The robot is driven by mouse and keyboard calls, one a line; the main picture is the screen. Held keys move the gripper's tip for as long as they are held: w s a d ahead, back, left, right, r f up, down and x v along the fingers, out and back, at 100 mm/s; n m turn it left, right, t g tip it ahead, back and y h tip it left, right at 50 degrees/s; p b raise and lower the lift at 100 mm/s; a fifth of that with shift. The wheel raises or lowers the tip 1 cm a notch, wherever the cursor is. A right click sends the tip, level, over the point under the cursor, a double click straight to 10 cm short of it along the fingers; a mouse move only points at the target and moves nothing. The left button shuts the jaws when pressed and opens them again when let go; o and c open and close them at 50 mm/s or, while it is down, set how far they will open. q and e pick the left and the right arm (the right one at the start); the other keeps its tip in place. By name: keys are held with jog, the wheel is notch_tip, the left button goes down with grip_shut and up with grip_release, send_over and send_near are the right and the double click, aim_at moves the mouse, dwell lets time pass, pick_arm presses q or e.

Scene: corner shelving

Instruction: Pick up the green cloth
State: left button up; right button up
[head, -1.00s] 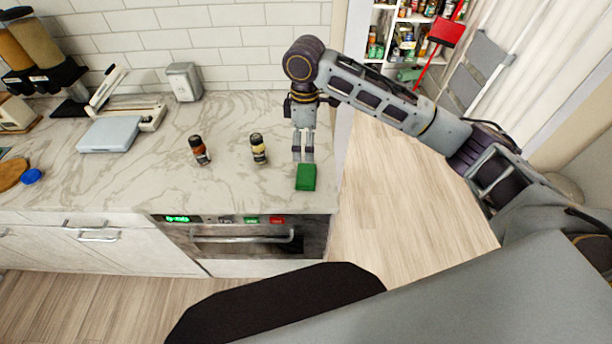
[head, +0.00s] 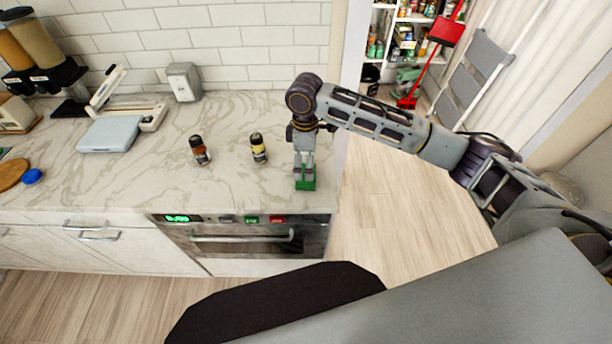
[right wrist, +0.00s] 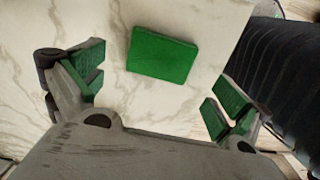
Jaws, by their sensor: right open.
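The green cloth (head: 306,185) is a small folded block lying on the marble counter near its front right corner. My right gripper (head: 304,175) points down over it, with its fingertips at the cloth and partly covering it in the head view. In the right wrist view the cloth (right wrist: 163,55) lies on the counter ahead of the gripper, with clear space to the green-padded fingers (right wrist: 158,90) on either side. The fingers are spread and hold nothing. My left gripper is not in view.
Two small spice jars, one with a red-brown label (head: 199,150) and one yellow (head: 258,148), stand left of the gripper. A scale (head: 110,134) sits farther left. The oven (head: 245,236) is under the counter's front edge. Open floor lies to the right.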

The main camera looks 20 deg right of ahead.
jog(key=shift+s+d+f+p, duration=0.1)
jog(key=shift+f+p, duration=0.1)
jog(key=shift+f, duration=1.1)
jog(key=shift+d+f+p, duration=0.1)
jog(key=shift+f+p, duration=0.05)
jog(key=shift+f, duration=1.15)
jog(key=c, duration=0.9)
